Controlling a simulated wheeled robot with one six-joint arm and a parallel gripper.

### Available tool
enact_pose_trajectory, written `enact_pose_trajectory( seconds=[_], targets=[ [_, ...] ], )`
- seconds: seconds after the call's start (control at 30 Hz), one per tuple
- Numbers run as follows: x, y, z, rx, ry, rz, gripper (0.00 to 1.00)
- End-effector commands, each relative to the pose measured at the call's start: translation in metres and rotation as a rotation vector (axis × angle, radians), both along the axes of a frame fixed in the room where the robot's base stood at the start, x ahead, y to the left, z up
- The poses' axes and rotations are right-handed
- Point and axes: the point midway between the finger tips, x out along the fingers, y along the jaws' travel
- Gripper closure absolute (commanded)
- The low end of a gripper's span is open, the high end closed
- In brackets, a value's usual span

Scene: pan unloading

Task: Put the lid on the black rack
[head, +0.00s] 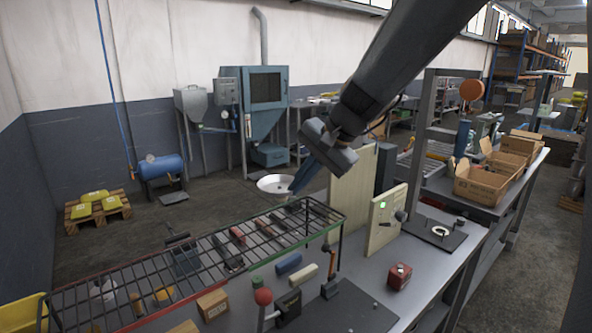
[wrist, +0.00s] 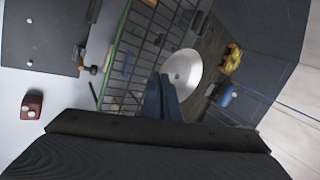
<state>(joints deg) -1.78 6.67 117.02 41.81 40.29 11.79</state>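The lid (head: 276,184) is a round, silvery-white disc with a small centre mark; it also shows in the wrist view (wrist: 182,72). My gripper (head: 296,194) has its dark blue fingers (wrist: 162,84) close together at the lid's rim. It appears shut on the rim and holds the lid in the air, above the floor behind the rack. The exact contact is too small to see clearly. The black rack (head: 308,199) is a wire frame with dark bars and red and green edge parts, to the left of and below my gripper. The rack's grid also shows in the wrist view (wrist: 141,46).
A grey table (head: 366,270) carries a red block (head: 399,276), beige upright panels (head: 386,219) and a dark plate (head: 350,312). Dark and red items show through the rack's bars. Open floor lies behind the rack, with a blue tank (head: 163,168) farther back.

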Motion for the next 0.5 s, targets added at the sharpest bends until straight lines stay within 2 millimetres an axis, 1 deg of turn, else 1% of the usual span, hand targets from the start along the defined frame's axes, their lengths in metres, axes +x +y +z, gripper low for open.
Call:
enact_pose_trajectory(
  seconds=[0.27,0.5],
  targets=[
    [0.000,0.001,-0.005,0.001,-0.001,0.002,1.00],
    [0.000,0.002,-0.021,0.000,0.000,0.002,1.00]
  ],
)
